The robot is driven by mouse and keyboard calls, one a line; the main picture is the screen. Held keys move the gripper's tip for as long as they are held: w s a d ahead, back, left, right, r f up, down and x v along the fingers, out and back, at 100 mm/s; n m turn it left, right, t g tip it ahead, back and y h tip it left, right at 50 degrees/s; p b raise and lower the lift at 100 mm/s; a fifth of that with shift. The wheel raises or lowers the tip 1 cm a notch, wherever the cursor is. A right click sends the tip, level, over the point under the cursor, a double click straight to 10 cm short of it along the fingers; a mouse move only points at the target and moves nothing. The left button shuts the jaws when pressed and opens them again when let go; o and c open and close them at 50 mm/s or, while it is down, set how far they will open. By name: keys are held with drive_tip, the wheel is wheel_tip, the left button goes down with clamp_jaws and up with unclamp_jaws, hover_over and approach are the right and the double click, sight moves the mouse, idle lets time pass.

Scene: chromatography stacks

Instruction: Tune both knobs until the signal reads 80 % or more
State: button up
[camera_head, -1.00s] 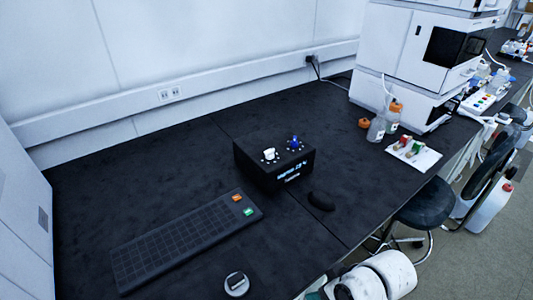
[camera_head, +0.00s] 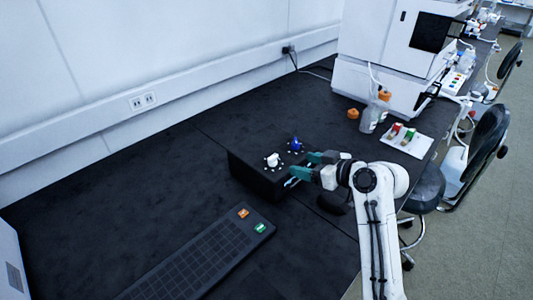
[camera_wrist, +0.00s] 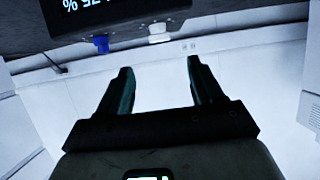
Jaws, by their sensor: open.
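A black box (camera_head: 250,178) stands on the bench with a white knob (camera_head: 273,161) and a blue knob (camera_head: 296,145) on its top. My gripper (camera_head: 302,165) is open and empty at the box's right side, close to the blue knob, and covers most of the display face. In the wrist view, the box (camera_wrist: 200,14) is upside down at the top edge. The blue knob (camera_wrist: 101,44) and white knob (camera_wrist: 159,38) show beyond my fingertips, apart from them. The lit display (camera_wrist: 75,8) is cut off; only part of a percent reading shows, and I cannot read it surely.
A dark keyboard-like panel (camera_head: 195,262) with an orange and a green key lies in front. Bottles (camera_head: 374,112), a white tray (camera_head: 408,140) and a white instrument (camera_head: 395,60) stand to the right. The bench left of the box is clear.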

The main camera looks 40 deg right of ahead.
sight(274, 157)
drive_tip(key=x, duration=1.1)
drive_tip(key=shift+r+p, duration=0.15)
drive_tip(key=shift+p, duration=0.15)
drive_tip(key=shift+c, duration=0.4)
drive_tip(key=c, duration=1)
